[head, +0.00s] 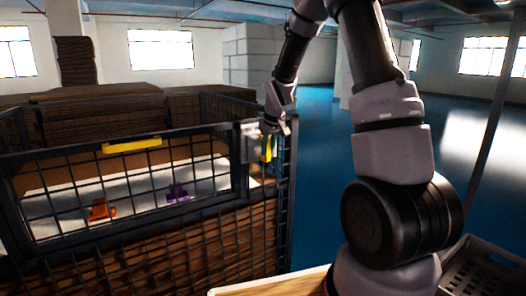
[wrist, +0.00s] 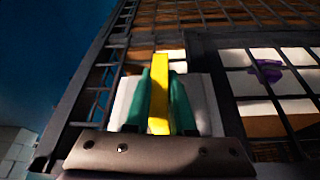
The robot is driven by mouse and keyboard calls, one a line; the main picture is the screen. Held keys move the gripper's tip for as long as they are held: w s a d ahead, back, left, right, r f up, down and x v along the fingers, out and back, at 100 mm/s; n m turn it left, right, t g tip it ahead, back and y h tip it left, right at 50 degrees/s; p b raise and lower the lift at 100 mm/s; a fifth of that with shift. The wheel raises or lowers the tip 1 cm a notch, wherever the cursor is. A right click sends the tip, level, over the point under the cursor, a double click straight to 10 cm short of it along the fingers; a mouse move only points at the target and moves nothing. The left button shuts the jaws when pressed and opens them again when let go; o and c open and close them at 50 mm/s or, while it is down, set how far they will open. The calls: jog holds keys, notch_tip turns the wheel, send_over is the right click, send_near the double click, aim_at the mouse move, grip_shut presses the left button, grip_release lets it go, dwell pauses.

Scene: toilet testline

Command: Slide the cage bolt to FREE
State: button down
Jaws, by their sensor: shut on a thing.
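The cage (head: 150,255) is a dark wire-mesh box with a framed front panel. At its right corner is a pale grey plate (head: 250,140), which also shows behind the fingers in the wrist view (wrist: 207,105). A yellow bolt handle (wrist: 160,85) stands out from this plate. My gripper (head: 268,140) is at the plate, with its green fingers on either side of the handle in the wrist view (wrist: 159,105). It is shut on the handle. The bolt's rod is hidden, and no FREE marking can be read.
A yellow bar (head: 132,146) is on the panel's top rail. An orange object (head: 100,210) and a purple object (head: 178,193) lie inside the cage on a pale surface. A dark crate (head: 485,270) stands at the lower right. The blue floor right of the cage is clear.

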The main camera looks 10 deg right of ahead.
jog(key=shift+d, duration=0.25)
jog(key=c, duration=0.8)
grip_release()
jog(key=shift+d, duration=0.1)
jog(key=shift+o, duration=0.2)
jog(key=shift+r, duration=0.25)
jog(key=v, duration=1)
jog(key=shift+s+r, duration=0.1)
jog(key=shift+s, duration=0.05)
